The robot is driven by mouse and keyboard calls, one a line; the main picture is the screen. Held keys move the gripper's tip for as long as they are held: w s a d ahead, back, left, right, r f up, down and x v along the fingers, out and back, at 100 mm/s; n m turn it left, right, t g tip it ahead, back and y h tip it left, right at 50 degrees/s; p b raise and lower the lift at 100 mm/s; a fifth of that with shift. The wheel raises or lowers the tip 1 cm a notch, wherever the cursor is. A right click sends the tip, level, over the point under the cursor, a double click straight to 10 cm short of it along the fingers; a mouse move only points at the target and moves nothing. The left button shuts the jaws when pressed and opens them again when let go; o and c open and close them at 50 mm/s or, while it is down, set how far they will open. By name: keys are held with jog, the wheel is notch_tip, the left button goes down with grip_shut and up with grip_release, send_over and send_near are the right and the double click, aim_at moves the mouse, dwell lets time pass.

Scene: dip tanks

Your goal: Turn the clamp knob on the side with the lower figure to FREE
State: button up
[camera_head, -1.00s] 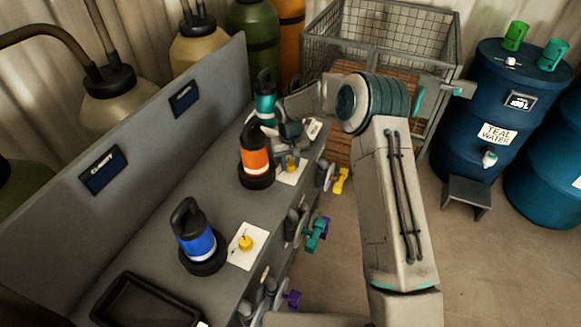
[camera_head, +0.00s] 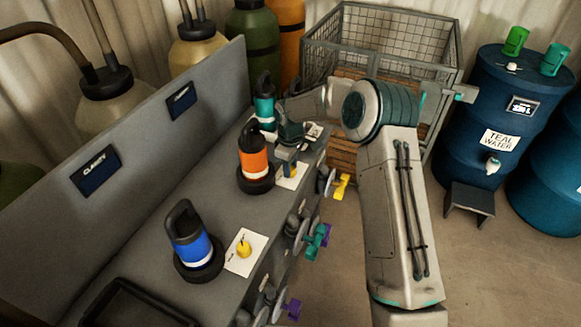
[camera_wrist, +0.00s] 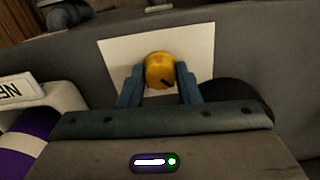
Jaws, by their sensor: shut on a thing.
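My gripper (camera_wrist: 160,86) is shut on a round yellow knob (camera_wrist: 160,69) in the wrist view, one blue finger on each side. The knob has a short dark mark at its lower right and sits on a white card (camera_wrist: 118,56). In the head view my gripper (camera_head: 286,165) is down at the card beside the orange-banded bottle (camera_head: 254,157), and the knob is mostly hidden. A second yellow knob (camera_head: 244,250) stands free on a white card (camera_head: 237,265) beside the blue bottle (camera_head: 191,241). I cannot read any figures or FREE marks on the cards.
A teal bottle (camera_head: 264,101) stands behind the orange one. A grey back panel (camera_head: 140,140) with dark signs (camera_head: 95,170) borders the bench on the left. Coloured valve handles (camera_head: 316,236) jut from its front. A wire crate (camera_head: 375,22) and blue barrels (camera_head: 500,115) stand beyond.

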jog(key=shift+r+n, duration=0.1)
jog(key=shift+n, duration=0.4)
jog(key=o, duration=1)
jog(key=shift+r, duration=0.1)
notch_tip(320, 180, up, 14)
jog(key=shift+f+b, duration=0.2)
jog(key=shift+b, duration=0.4)
